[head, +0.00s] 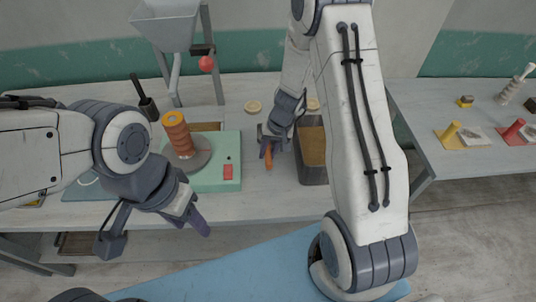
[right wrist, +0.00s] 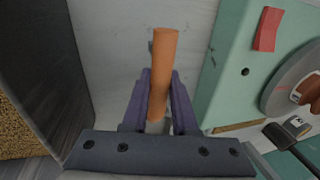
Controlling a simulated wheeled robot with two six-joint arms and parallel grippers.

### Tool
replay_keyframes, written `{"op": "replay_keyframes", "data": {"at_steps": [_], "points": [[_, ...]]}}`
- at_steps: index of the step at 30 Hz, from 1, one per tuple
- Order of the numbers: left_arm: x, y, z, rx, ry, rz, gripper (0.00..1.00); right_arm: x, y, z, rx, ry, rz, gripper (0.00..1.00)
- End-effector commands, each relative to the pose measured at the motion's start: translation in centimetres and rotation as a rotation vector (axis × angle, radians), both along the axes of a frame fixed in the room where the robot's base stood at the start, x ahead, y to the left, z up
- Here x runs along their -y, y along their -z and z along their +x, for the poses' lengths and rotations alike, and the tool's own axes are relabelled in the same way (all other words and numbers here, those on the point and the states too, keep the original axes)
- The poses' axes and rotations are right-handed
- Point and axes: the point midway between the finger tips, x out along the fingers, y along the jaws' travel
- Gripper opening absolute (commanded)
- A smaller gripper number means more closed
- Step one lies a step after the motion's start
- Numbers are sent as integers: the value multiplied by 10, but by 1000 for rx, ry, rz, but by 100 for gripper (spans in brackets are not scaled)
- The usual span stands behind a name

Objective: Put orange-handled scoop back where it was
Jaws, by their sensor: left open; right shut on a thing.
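The scoop's orange handle (head: 268,158) is held in my right gripper (head: 267,146), between the green machine and a grey bin. In the right wrist view, the orange handle (right wrist: 162,70) stands up between the two purple fingers of my right gripper (right wrist: 160,100), which are shut on it. A small grey part shows at the handle's near end; the rest of the scoop is hidden. The grey bin (head: 313,178) holds brown, grainy material, and its dark wall (right wrist: 50,60) shows at the left of the right wrist view. My left gripper (head: 155,232) is open and empty in front of the table.
A green machine (head: 232,148) with a red switch carries a wheel (head: 192,163) with an orange ribbed stack. A hopper (head: 165,28) with a red-ball lever (head: 206,64) stands behind. A dark tool cup (head: 149,109) stands left. A side table (head: 440,110) is at right.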

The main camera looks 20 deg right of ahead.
Motion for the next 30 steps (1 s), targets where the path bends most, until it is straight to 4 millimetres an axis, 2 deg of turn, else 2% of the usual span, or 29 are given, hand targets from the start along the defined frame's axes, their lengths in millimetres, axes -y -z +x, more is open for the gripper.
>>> {"op": "replay_keyframes", "data": {"at_steps": [3, 15, 16, 17, 18, 26, 30], "points": [[0, 2, 0, 0, 0, 0, 50, 0, 11, 0, 0, 1, 0, 0], [0, 8, 0, 0, 0, 0, 50, 0, 15, 0, 1, 0, 0, 0], [0, 6, 0, 0, 0, 0, 50, 0, 14, 0, 1, 0, 0, 38], [0, 6, 0, 0, 0, 0, 50, 0, 13, 0, 1, 0, 0, 49], [0, 6, 0, 0, 0, 0, 50, 0, 13, 0, 1, 0, 0, 56], [0, 5, 0, 0, 0, 0, 50, 0, 13, 0, 1, 0, 0, 56], [0, -1, 0, 0, 0, 0, 50, 0, 7, 0, 1, 0, 0, 56]]}}
